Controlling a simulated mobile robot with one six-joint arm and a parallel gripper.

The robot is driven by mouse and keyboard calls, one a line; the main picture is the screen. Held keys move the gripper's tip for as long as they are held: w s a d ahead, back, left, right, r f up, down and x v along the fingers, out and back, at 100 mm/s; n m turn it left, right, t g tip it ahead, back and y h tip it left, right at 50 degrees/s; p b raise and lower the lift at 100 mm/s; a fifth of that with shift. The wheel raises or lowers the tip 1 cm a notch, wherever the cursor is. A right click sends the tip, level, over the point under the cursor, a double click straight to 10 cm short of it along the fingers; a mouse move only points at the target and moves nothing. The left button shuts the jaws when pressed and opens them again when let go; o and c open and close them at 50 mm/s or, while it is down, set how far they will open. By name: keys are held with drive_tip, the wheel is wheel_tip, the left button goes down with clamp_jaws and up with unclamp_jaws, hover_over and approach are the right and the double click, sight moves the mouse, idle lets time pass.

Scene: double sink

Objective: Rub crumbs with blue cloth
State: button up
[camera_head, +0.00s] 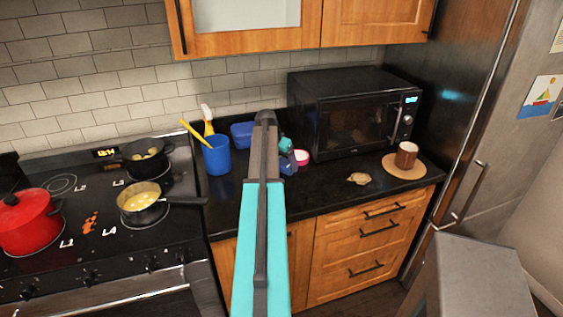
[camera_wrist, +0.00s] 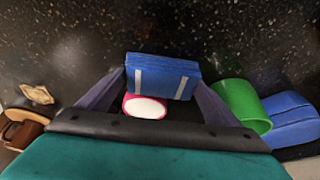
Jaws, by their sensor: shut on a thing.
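My gripper (camera_wrist: 160,82) is shut on the blue cloth (camera_wrist: 162,76), a folded blue block with two pale stripes, held between its two purplish fingers. In the head view the gripper (camera_head: 289,160) is over the counter left of the microwave, partly behind my arm. I cannot tell if the cloth touches the counter. A tan, ragged patch like crumbs (camera_head: 358,178) lies on the counter in front of the microwave; it also shows at the left of the wrist view (camera_wrist: 37,93), apart from the cloth. Orange-brown bits (camera_head: 90,222) lie on the stove top.
A pink-rimmed white item (camera_head: 302,157) is close to my gripper. A brown mug (camera_head: 407,154) stands on a round mat (camera_head: 388,168). The microwave (camera_head: 355,110), a blue cup (camera_head: 216,155) and a blue box (camera_head: 242,134) stand behind. A green cylinder (camera_wrist: 240,103) is near the fingers.

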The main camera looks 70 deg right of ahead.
drive_tip(key=shift+s+a, duration=0.65)
drive_tip(key=shift+a, duration=0.1)
drive_tip(key=shift+w, duration=0.1)
drive_tip(key=shift+w+a+r, duration=0.1)
drive_tip(key=shift+w+a, duration=1.1)
drive_tip(key=shift+w, duration=0.3)
drive_tip(key=shift+w+a, duration=1.3)
drive_tip(key=shift+w, duration=0.25)
drive_tip(key=shift+w+a, duration=0.65)
drive_tip(key=shift+w, duration=0.15)
drive_tip(key=shift+w+a, duration=0.6)
drive_tip(key=shift+w, duration=0.2)
